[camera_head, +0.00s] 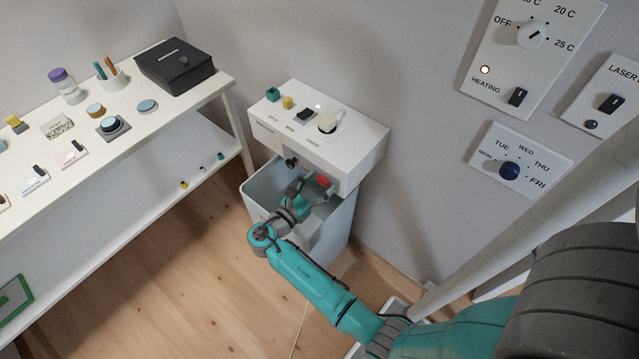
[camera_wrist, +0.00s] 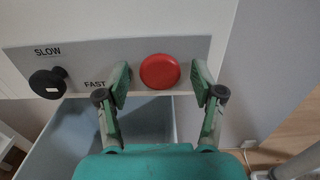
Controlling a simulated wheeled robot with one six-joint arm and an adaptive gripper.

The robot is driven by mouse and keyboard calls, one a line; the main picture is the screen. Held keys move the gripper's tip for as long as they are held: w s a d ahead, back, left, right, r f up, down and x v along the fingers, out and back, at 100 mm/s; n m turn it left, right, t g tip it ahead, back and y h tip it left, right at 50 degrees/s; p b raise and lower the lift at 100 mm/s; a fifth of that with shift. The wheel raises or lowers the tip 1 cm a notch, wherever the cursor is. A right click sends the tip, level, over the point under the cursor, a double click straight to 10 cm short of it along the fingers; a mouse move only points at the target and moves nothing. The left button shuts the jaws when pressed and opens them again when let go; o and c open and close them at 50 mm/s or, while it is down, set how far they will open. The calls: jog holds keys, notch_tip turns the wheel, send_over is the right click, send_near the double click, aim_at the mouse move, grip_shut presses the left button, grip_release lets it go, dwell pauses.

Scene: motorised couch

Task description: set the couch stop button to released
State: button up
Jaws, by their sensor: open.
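The couch stop button is a round red button (camera_wrist: 160,71) on a grey front panel. It also shows as a red spot (camera_head: 323,181) on the front of the white unit in the head view. I cannot tell whether the fingers touch the button or whether the button is pressed in.
A black knob (camera_wrist: 48,83) marked SLOW and FAST sits left of the button. An open grey bin (camera_head: 262,190) lies under the white unit (camera_head: 350,165). A white shelf table (camera_head: 190,105) with several small objects stands at left. Wall panels (camera_head: 512,150) are at right.

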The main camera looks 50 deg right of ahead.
jog(key=shift+c, duration=0.2)
grip_shut()
jog(key=shift+a, duration=0.55)
jog(key=shift+o, duration=0.2)
grip_release()
jog(key=shift+a, duration=0.1)
jog(key=a, duration=1.2)
jog(key=shift+s, duration=0.2)
